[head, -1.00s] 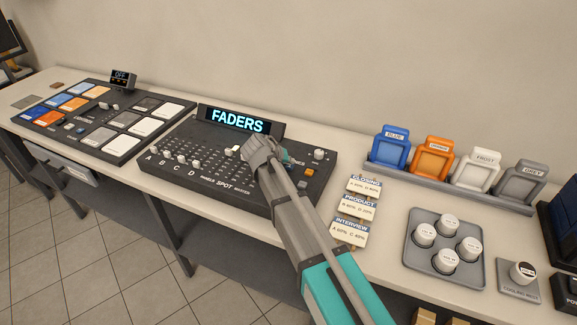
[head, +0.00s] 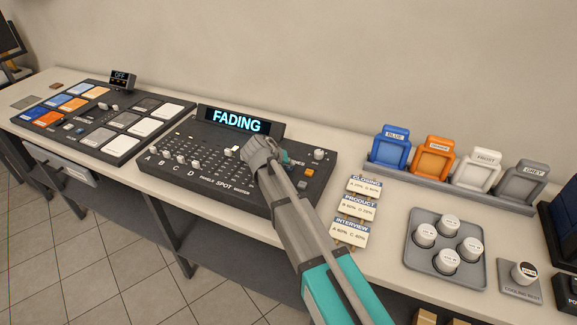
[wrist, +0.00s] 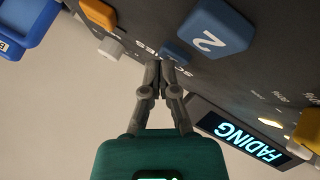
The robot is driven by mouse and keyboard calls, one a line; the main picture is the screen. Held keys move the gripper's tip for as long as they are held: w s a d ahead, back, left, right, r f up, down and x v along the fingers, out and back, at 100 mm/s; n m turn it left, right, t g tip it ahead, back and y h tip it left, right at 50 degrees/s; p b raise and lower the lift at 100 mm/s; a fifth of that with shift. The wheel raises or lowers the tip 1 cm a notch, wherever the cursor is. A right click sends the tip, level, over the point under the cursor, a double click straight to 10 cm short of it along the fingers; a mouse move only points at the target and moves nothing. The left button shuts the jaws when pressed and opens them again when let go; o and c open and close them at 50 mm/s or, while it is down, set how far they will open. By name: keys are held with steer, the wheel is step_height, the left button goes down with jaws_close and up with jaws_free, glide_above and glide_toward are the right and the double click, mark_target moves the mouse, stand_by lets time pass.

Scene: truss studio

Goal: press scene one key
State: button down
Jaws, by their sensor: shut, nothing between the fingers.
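The dark spot master console (head: 225,175) has several small knobs and a raised display (head: 238,120) reading FADING, which also shows in the wrist view (wrist: 240,137). My gripper (wrist: 160,63) is shut and empty. Its fingertips are over the console near the SCENES lettering, beside a small blue piece and a blue key marked 2 (wrist: 214,28). I cannot tell whether they touch the surface. No key marked 1 can be made out. In the head view my wrist hides the fingertips and part of the panel.
Right of the console lie cue cards (head: 357,205), framed colour filters in a rack (head: 450,188) and a tray (head: 412,262) with several white-topped cylinders. A second panel (head: 110,130) stands left. An orange key (wrist: 98,14) and a pale knob (wrist: 111,48) are near my fingers.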

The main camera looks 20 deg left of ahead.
steer(key=shift+r, duration=0.15)
steer(key=shift+r+p, duration=0.7)
steer(key=shift+p, duration=0.15)
steer(key=shift+r+p, duration=2.5)
steer(key=s+d+f+g, duration=0.1)
steer(key=d, duration=0.7)
steer(key=s+d+f+m+g, duration=0.1)
steer(key=d+g, duration=0.1)
steer(key=d, duration=0.6)
steer(key=s+d+f+m+g, duration=0.1)
steer(key=d, duration=0.7)
steer(key=shift+s+d+f+g, duration=0.1)
steer(key=shift+s+f+g, duration=0.05)
steer(key=shift+f+g, duration=0.2)
steer(key=s+d+g+y, duration=0.1)
steer(key=s+d, duration=0.3)
steer(key=d, duration=0.2)
steer(key=s+d+f+m+g+y, duration=0.1)
steer(key=s+d, duration=0.3)
steer(key=d, duration=0.2)
steer(key=s+d+f+m+g+y, duration=0.1)
steer(key=s+d, duration=0.4)
steer(key=d, duration=0.1)
steer(key=shift+d+g+y, duration=0.3)
steer(key=shift+d+g, duration=0.05)
steer(key=shift+d, duration=0.05)
